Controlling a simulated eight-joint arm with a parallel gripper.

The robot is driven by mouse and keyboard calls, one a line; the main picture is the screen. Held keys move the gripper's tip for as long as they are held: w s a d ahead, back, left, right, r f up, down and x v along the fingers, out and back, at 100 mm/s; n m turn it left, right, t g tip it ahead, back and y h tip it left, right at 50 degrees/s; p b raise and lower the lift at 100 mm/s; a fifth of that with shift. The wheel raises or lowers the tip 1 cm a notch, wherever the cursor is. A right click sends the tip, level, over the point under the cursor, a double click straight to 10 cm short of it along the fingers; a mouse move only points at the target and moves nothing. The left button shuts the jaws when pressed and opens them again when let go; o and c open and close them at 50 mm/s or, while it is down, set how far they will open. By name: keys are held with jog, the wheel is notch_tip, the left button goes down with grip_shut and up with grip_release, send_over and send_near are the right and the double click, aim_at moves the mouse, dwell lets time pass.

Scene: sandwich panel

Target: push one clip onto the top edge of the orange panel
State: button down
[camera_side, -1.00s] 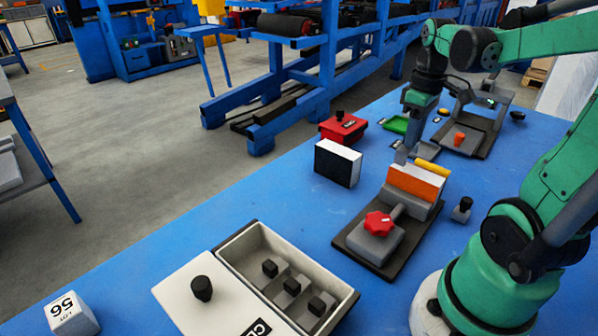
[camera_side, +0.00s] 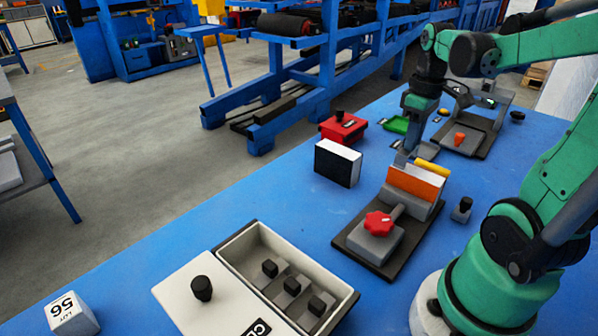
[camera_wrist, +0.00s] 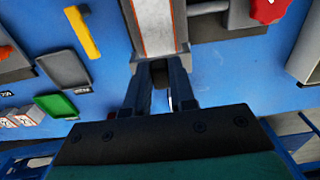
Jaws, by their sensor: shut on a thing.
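The orange panel (camera_side: 415,183) stands upright in a grey fixture with a red knob (camera_side: 379,222). In the wrist view I look down on the panel's pale top (camera_wrist: 152,22), with thin orange lines along it. My gripper (camera_side: 402,160) is at the panel's far left end in the side view. In the wrist view my gripper (camera_wrist: 161,84) is shut on a small dark clip (camera_wrist: 160,74) close to the panel's end. The fingers hide most of the clip, and I cannot tell whether it touches the panel. Several black-topped grey clips (camera_side: 292,286) sit in an open box.
A yellow bar (camera_side: 432,167) lies just behind the panel. A white-and-black block (camera_side: 338,163) and a red box (camera_side: 343,128) stand left of my gripper. A green tray (camera_side: 396,124) lies beyond. A small black-topped piece (camera_side: 461,210) stands right of the fixture.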

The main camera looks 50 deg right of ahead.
aim_at(413, 187)
jog(key=shift+f, duration=0.15)
jog(key=shift+f, duration=0.55)
jog(key=shift+f, duration=0.25)
jog(key=shift+f, duration=0.25)
jog(key=shift+f, duration=0.35)
dwell(0.9)
jog(key=shift+c, duration=1.7)
grip_release()
